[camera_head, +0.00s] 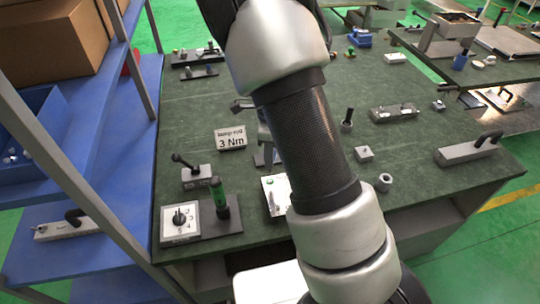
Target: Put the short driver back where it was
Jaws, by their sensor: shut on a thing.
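My gripper does not show; my own arm crosses the middle of the view and leaves it at the top. I cannot see what is in the jaws. A driver with a green handle (219,192) stands upright on a dark base at the front left of the bench. A dark, upright, driver-like tool (347,119) stands right of my arm. I cannot tell whether either of these is the short driver. The place the short driver came from cannot be made out.
The green bench top (190,126) holds a "3 Nm" sign (231,138), a dial box (180,222), a lever block (196,175) and a grey handled block (469,151). A blue shelf (110,140) with cardboard boxes (54,40) bounds the left. My arm hides the bench's middle.

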